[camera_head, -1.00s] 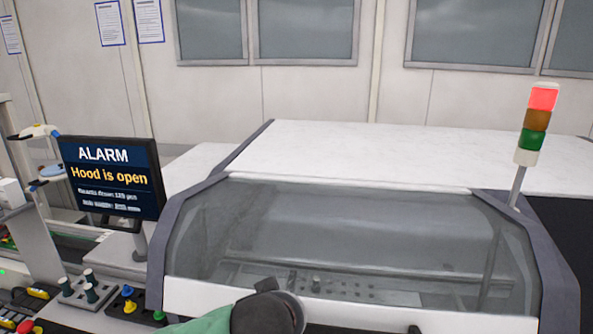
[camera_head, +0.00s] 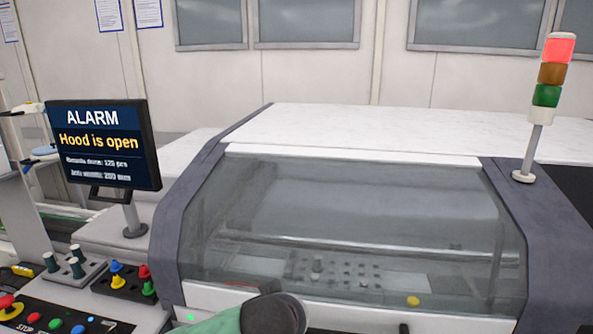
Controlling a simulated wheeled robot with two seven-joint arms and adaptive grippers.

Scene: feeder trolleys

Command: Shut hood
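The hood (camera_head: 350,215) is the clear window with a white lower bar on the front of the white and grey machine (camera_head: 400,130). The screen (camera_head: 105,145) reads "ALARM, Hood is open". A green and dark grey part of my arm crosses the bottom, in front of the white bar. I cannot tell whether it touches it. Neither gripper shows. A small dark piece at the bottom edge, right of my arm, is too cut off to identify.
A signal tower (camera_head: 548,95) with its red lamp lit stands at the machine's right. Left of the hood are a button panel (camera_head: 65,318), a tray with coloured pegs (camera_head: 125,283) and one with dark pegs (camera_head: 75,268). A yellow spot (camera_head: 413,300) shows near the white bar.

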